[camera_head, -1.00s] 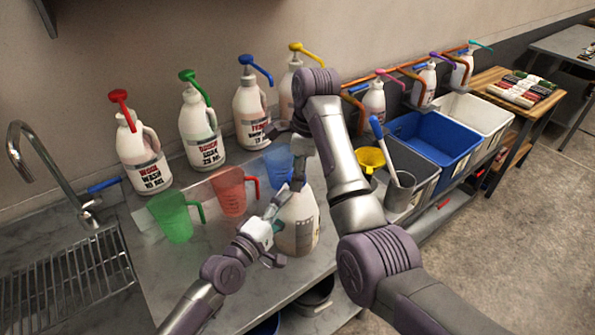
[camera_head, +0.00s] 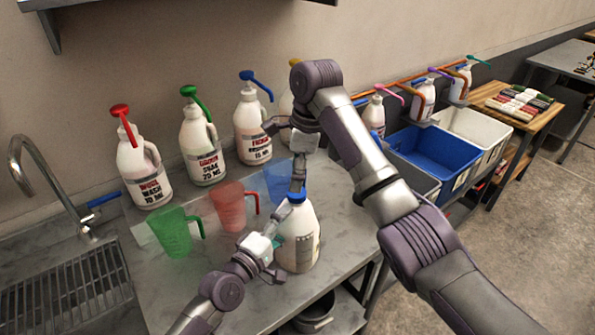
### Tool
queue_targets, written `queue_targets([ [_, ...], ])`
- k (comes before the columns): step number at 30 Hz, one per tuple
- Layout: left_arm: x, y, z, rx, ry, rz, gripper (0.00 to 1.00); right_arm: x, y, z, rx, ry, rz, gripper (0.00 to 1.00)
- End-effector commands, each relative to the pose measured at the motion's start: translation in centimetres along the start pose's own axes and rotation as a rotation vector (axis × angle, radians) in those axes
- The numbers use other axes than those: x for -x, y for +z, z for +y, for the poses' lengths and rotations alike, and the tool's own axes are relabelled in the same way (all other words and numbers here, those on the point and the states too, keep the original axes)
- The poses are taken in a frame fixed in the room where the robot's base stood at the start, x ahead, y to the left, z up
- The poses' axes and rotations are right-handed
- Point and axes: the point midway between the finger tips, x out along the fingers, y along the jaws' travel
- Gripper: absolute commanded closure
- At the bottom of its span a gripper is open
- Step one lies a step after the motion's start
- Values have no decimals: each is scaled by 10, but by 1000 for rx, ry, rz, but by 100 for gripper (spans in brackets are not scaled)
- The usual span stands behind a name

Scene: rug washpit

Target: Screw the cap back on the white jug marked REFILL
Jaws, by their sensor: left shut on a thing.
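The white jug (camera_head: 303,245) stands upright near the counter's front edge. A grey label shows on its side, but its marking is not readable. A blue cap (camera_head: 296,197) shows at the jug's mouth; I cannot tell whether it is seated on the thread. My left gripper (camera_head: 277,234) is shut on the jug's left side, at its handle area. My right gripper (camera_head: 298,184) points down from above, its fingertips at the cap. Its fingers look close together, but their grip on the cap is not clear.
Green (camera_head: 172,232), red (camera_head: 232,206) and blue (camera_head: 278,182) measuring jugs stand close to the left. Pump jugs, including one with a red pump (camera_head: 145,175), line the wall. A sink (camera_head: 75,295) is at left. A blue bin (camera_head: 433,156) lies beyond my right arm.

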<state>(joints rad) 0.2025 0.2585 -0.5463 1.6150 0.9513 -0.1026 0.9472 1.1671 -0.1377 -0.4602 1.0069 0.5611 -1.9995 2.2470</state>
Motion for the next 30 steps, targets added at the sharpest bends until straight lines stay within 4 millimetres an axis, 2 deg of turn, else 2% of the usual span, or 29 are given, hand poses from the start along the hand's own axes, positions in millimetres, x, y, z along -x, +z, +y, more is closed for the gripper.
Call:
queue_targets([
  [5,1,0,-3,-1,-6,-1,100,2,2,0,64,-3,2,34],
  [8,1,0,-3,-1,-6,-1,100,5,6,0,211,-8,10,34],
  [21,1,0,-3,-1,-6,-1,100,19,27,4,1352,22,69,34],
  [30,1,0,-3,-1,-6,-1,100,24,25,4,2110,104,79,34],
])
